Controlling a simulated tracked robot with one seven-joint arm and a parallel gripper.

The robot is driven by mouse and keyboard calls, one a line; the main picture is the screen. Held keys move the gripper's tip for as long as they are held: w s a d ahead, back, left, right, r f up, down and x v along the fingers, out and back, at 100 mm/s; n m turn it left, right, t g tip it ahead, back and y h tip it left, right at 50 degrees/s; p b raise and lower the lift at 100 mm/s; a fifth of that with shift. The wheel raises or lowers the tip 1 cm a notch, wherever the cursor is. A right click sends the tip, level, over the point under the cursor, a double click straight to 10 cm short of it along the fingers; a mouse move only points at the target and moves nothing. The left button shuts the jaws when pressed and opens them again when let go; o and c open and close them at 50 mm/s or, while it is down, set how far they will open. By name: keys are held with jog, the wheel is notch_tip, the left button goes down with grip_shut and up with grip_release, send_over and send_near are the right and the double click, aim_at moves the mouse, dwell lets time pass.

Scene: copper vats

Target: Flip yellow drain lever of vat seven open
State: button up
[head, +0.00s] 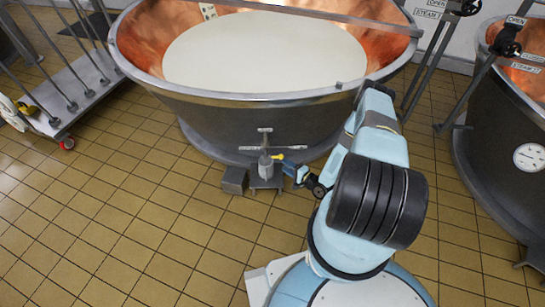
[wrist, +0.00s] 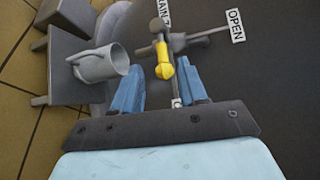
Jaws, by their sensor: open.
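The yellow drain lever (head: 278,157) is low on the front of the middle copper vat (head: 250,118). In the wrist view the lever (wrist: 162,62) has a rounded yellow end turned toward my gripper. My gripper (wrist: 162,84) is open, with one blue finger on each side of the lever's line. The yellow end is at or just ahead of the fingertips; contact cannot be told. In the head view my gripper (head: 291,168) is just right of the lever.
Another vat (head: 500,150) stands right, a railed platform (head: 75,90) left.

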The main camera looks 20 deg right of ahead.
aim_at(273, 157)
jog(key=x, duration=1)
jog(key=shift+w, duration=0.15)
grip_shut()
jog(key=shift+d, duration=0.1)
